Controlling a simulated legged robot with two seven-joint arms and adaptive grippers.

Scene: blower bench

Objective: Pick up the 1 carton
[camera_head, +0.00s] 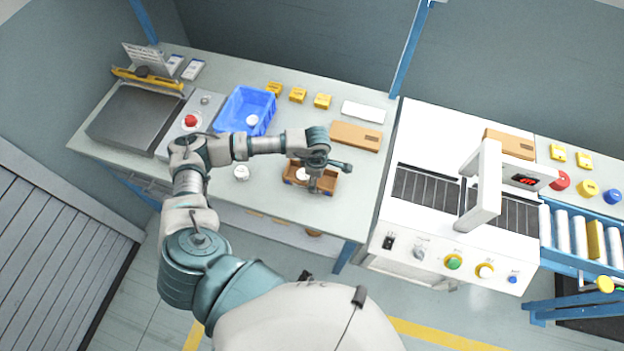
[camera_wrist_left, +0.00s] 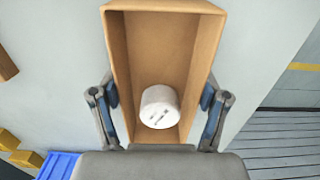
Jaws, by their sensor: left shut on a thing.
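An open brown carton (camera_head: 328,181) is near the front of the bench, under the end of my left arm. In the left wrist view the carton (camera_wrist_left: 183,50) shows its open top, with a white cylindrical item (camera_wrist_left: 159,107) inside at the near end. My left gripper (camera_head: 313,183) is shut on the carton, one finger along each outer long side, as the wrist view shows at the gripper (camera_wrist_left: 160,110). I cannot tell whether the carton's bottom touches the bench. My right gripper is not in view.
A blue bin (camera_head: 240,106) holds a white item. Yellow boxes (camera_head: 298,95), a white pad (camera_head: 362,112) and a closed brown box (camera_head: 355,136) lie behind the carton. Another white item (camera_head: 241,173) stands left of it. A white machine with rollers (camera_head: 425,190) adjoins on the right.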

